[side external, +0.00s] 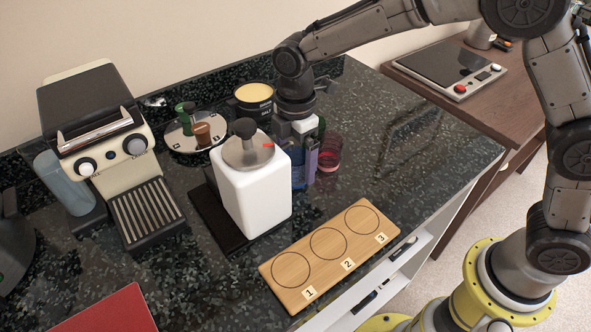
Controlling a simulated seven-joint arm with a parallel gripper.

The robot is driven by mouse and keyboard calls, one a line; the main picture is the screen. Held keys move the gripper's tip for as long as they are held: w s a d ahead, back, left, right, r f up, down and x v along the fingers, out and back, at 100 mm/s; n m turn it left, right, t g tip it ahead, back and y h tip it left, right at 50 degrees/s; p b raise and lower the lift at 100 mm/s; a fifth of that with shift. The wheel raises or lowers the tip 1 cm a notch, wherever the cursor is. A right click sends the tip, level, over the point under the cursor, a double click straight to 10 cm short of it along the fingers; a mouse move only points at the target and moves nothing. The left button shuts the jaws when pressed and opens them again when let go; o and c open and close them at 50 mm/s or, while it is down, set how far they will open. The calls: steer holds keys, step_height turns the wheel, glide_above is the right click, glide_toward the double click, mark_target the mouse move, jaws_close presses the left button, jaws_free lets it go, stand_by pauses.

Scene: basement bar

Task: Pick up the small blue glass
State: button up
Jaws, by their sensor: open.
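The small blue glass (298,178) stands on the dark counter just right of the white canister (252,192), which hides part of it. My gripper (304,158) points down at the glass with its jaws open. The fingers overlap the glass in this view, and I cannot tell whether they are around it or touching it. A red glass (329,152) stands just to the right of my gripper.
A wooden board (331,255) with circles numbered 1 to 3 lies at the counter's front edge. A coffee machine (105,150) stands at left. Behind are a round tray (183,145) and a black tin (254,100). The counter's right side is clear.

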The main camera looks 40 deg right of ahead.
steer(key=shift+r, duration=0.1)
jaws_close()
stand_by(0.3)
